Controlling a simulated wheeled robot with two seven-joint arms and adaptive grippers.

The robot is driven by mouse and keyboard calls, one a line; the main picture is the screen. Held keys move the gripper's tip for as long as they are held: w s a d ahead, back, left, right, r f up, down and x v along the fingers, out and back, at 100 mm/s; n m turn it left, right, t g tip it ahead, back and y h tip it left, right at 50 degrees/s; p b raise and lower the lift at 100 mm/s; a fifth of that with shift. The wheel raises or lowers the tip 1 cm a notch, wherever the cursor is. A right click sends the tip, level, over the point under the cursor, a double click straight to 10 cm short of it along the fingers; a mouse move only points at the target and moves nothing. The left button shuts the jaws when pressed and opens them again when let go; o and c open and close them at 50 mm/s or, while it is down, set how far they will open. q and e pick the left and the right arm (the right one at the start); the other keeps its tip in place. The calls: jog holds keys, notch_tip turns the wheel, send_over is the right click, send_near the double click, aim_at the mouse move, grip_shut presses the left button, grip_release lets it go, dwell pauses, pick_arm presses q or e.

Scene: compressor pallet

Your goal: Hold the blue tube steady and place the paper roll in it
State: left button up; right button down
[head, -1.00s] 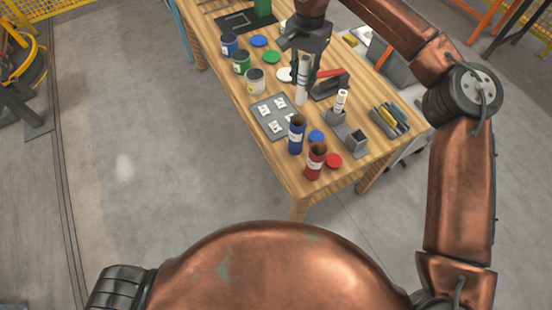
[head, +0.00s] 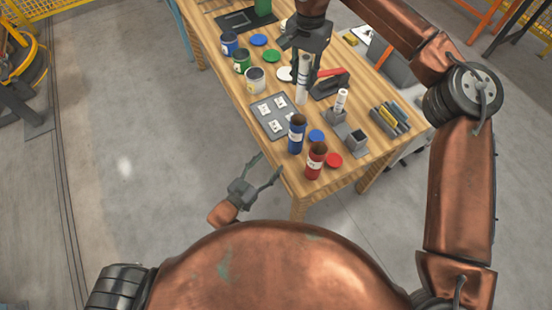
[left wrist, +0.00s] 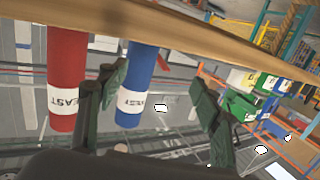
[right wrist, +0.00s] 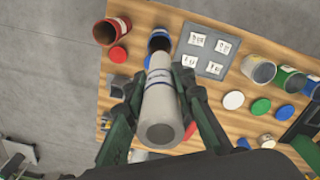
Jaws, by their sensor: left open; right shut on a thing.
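The blue tube (head: 296,138) stands upright and open-topped near the table's front edge, beside the red tube (head: 315,162). My left gripper (head: 268,167) is open and empty, low beyond the table edge, apart from the blue tube. In the left wrist view, which looks upside down, the blue tube (left wrist: 140,68) appears between the open fingers, farther off. My right gripper (head: 304,72) is shut on a white paper roll (head: 302,92), held upright above the table behind the blue tube. The roll (right wrist: 160,112) also shows between the fingers in the right wrist view.
A grey card tray (head: 268,127) lies behind the blue tube. Blue (head: 316,136) and red (head: 334,160) lids lie close by. Paint cans (head: 255,80) line the left edge.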

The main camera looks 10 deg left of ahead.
pick_arm(q)
send_near(292, 142)
jog(key=shift+h, duration=0.4)
jog(key=x, duration=1.2)
jog(key=shift+w+f, duration=0.15)
jog(key=shift+w, duration=0.25)
jog(key=shift+c, duration=0.4)
jog(key=c, duration=1.2)
pick_arm(e)
notch_tip(292, 142, down, 13)
jog(key=c, duration=1.5)
grip_release()
jog(key=shift+c, duration=0.2)
